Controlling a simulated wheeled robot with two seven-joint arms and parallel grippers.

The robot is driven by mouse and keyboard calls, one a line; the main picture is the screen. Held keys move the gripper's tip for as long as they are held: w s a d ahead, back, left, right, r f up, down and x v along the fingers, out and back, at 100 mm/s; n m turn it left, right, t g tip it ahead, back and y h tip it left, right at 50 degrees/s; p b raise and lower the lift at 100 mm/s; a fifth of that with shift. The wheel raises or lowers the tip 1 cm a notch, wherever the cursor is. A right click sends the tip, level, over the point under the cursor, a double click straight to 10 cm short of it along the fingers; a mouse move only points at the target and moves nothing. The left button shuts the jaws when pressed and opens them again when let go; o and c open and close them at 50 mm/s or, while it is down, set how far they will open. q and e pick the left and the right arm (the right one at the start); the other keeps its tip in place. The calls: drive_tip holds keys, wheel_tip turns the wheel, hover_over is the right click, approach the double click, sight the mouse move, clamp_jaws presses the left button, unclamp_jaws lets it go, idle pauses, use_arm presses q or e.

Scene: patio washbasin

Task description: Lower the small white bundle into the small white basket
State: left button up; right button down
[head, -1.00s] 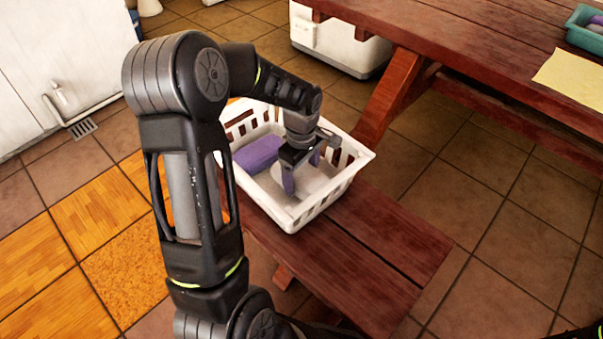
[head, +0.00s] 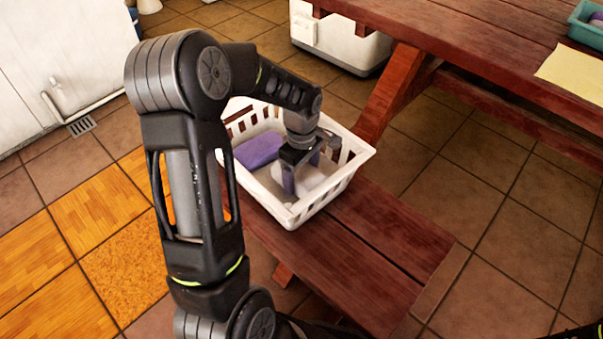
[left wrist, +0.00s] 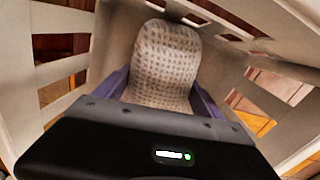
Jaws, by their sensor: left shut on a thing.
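The small white basket (head: 262,197) stands on the red-brown bench, with slotted upper walls. My left gripper (head: 302,172) reaches down inside it, in the front right part. Its purple fingers are shut on the small white bundle (head: 316,178), which is partly hidden by the gripper in the head view. In the left wrist view, the textured, rounded bundle (left wrist: 166,62) sits between the two fingers, with basket walls (left wrist: 112,40) around it. I cannot tell whether the bundle touches the basket floor. My right gripper is not in view.
A purple folded cloth-like thing (head: 258,150) lies in the basket, left of my gripper. The bench (head: 375,240) is bare in front of the basket. A red wooden table (head: 470,50) stands behind, with a yellow sheet (head: 572,74) and a teal tray (head: 588,32).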

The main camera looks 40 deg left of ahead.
sight(302, 171)
use_arm(q)
drive_tip(key=shift+f+b, duration=0.6)
drive_tip(key=shift+f, duration=0.2)
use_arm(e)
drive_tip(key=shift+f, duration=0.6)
use_arm(q)
drive_tip(key=o, duration=1.5)
drive_tip(key=shift+r, duration=0.1)
wheel_tip(302, 171, up, 8)
drive_tip(key=p, duration=0.2)
drive_tip(key=shift+f+p, duration=0.2)
drive_tip(key=shift+p, duration=0.1)
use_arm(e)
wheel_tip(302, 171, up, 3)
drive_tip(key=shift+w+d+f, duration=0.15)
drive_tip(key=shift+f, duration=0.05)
